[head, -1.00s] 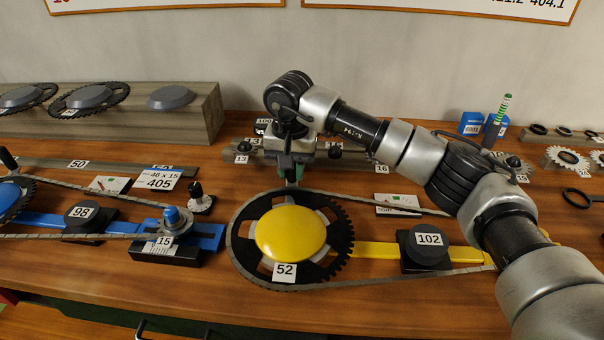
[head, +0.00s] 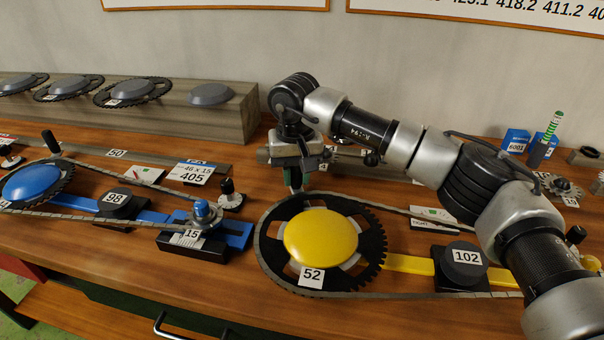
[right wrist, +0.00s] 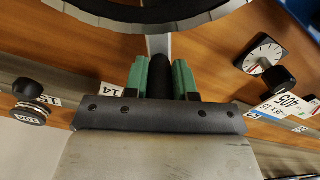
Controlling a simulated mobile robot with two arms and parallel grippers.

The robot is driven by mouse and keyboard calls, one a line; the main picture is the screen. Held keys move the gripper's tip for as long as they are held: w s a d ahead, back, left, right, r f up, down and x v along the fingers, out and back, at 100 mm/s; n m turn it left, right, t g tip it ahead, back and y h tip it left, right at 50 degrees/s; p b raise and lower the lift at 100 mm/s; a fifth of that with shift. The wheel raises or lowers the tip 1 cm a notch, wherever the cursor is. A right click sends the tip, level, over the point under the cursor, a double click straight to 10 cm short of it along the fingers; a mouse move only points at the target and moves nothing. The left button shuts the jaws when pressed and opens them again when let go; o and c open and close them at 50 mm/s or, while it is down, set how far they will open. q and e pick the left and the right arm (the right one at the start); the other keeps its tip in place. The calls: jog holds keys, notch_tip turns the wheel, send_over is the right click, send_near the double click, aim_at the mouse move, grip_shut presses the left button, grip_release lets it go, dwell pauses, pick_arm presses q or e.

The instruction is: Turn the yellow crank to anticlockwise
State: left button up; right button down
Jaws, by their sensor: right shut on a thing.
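The yellow crank has a yellow domed disc (head: 321,237) in a dark toothed ring with label 52, and a chain runs around it. Its pale crank arm (right wrist: 159,44) points out from the ring to a black handle (right wrist: 159,80), seen in the right wrist view. My right gripper (head: 294,180) is at the ring's far edge, slightly left of the disc's middle in the head view. Its green fingers are shut on the black handle, one on each side. The gripper hides most of the handle in the head view. My left gripper is not in view.
Black block 102 (head: 463,261) on the yellow bar stands right of the crank. A blue disc with a chain (head: 32,183) and small sprocket 15 (head: 202,215) are left. Dial (right wrist: 264,56) lies near the gripper. A rail with spare rings (head: 210,94) stands behind.

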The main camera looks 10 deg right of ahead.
jog(key=shift+a+r, duration=0.1)
jog(key=shift+a, duration=0.1)
dwell(0.4)
jog(key=c, duration=0.9)
grip_release()
notch_tip(320, 180, up, 11)
jog(key=shift+f, duration=0.1)
